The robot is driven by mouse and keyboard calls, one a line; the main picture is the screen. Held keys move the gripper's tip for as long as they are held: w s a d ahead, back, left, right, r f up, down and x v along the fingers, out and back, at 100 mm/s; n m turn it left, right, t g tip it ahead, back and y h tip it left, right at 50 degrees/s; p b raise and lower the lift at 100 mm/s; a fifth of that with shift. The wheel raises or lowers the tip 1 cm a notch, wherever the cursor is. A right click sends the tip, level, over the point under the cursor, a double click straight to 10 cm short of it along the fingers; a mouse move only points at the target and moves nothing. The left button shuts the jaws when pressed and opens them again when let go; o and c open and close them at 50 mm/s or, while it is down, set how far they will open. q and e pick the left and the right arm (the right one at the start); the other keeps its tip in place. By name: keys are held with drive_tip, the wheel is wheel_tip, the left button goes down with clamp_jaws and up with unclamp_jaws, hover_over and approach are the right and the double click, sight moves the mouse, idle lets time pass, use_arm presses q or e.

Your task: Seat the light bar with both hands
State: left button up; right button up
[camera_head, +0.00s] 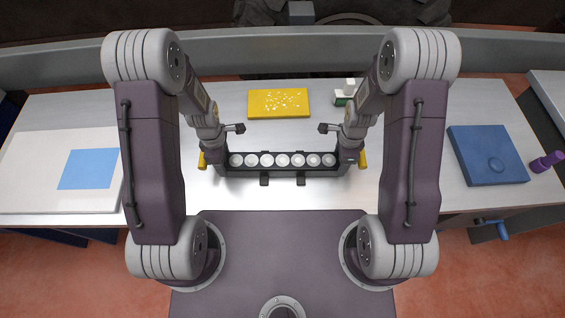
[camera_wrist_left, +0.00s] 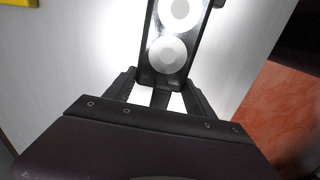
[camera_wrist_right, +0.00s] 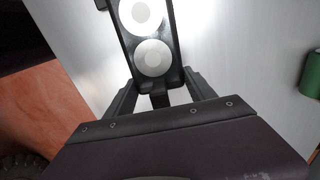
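The light bar (camera_head: 282,173) is a long black housing with a row of several round white lamps. It lies crosswise at the middle of the table, with two dark feet along its near side. My left gripper (camera_head: 212,163) is at its left end and my right gripper (camera_head: 353,163) at its right end. In the left wrist view the open fingers (camera_wrist_left: 160,92) stand on both sides of the bar's narrow end tab, with bright gaps beside it. The right wrist view shows the same at the other end, with open fingers (camera_wrist_right: 160,92). The seat for the bar is not clearly seen.
A yellow speckled board (camera_head: 279,103) lies behind the bar, with a green and white item (camera_head: 343,96) to its right. A white panel with a blue square (camera_head: 88,169) lies at left. A blue box (camera_head: 487,155) and a purple object (camera_head: 546,161) are at right.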

use_arm(q)
clamp_jaws()
use_arm(e)
clamp_jaws()
use_arm(q)
drive_tip(key=shift+w+r, duration=0.1)
use_arm(e)
drive_tip(key=shift+w, duration=0.1)
